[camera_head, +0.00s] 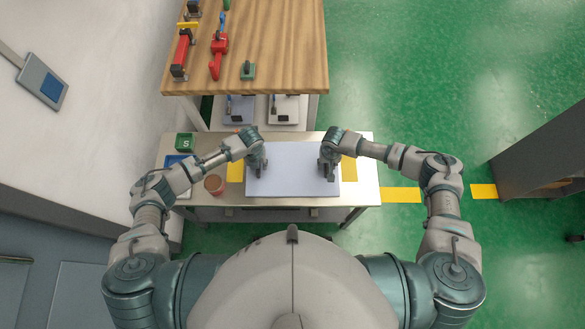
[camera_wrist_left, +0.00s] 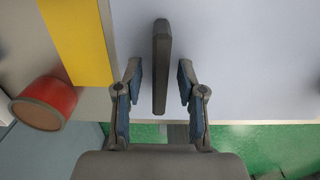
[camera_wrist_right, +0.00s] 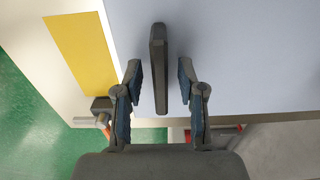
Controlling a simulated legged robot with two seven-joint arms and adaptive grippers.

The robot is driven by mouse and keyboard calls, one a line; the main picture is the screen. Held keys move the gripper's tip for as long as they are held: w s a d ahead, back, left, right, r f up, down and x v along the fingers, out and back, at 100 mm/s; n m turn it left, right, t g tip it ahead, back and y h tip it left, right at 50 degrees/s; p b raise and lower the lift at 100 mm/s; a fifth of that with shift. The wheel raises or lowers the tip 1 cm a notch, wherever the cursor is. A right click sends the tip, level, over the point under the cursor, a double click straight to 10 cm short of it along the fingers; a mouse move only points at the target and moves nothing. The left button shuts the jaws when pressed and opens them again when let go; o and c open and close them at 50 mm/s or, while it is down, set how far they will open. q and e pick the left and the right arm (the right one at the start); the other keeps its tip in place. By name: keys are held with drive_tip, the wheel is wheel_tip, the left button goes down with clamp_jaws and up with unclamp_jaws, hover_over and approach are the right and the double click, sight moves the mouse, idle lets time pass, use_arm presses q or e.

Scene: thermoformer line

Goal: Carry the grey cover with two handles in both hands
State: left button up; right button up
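The grey cover (camera_head: 292,165) lies flat as a pale panel on the metal table in the head view. Its left handle is a dark upright bar (camera_wrist_left: 161,45) in the left wrist view; its right handle is a matching dark bar (camera_wrist_right: 158,45) in the right wrist view. My left gripper (camera_head: 258,172) is over the cover's left side, open, one finger on each side of the left handle with gaps showing. My right gripper (camera_head: 328,172) is over the right side, open around the right handle, also with gaps. In the head view the grippers partly hide both handles.
A reddish cup (camera_head: 214,185) stands on the table (camera_head: 363,188) left of the cover, near my left arm. A green box marked S (camera_head: 185,142) is behind it. A wooden bench (camera_head: 285,60) with red tools is beyond. A grey cabinet (camera_head: 535,160) stands right; green floor between is clear.

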use_arm(q)
wheel_tip(320, 180, up, 11)
drive_tip(key=shift+a+f, duration=0.1)
drive_tip(key=shift+a, duration=0.05)
use_arm(e)
drive_tip(key=shift+a, duration=0.1)
drive_tip(key=shift+r, duration=0.1)
use_arm(q)
drive_tip(key=shift+r, duration=0.25)
use_arm(e)
wheel_tip(320, 180, up, 12)
use_arm(q)
drive_tip(key=shift+s, duration=0.1)
use_arm(e)
drive_tip(key=shift+s+f, duration=0.15)
drive_tip(key=shift+f, duration=0.05)
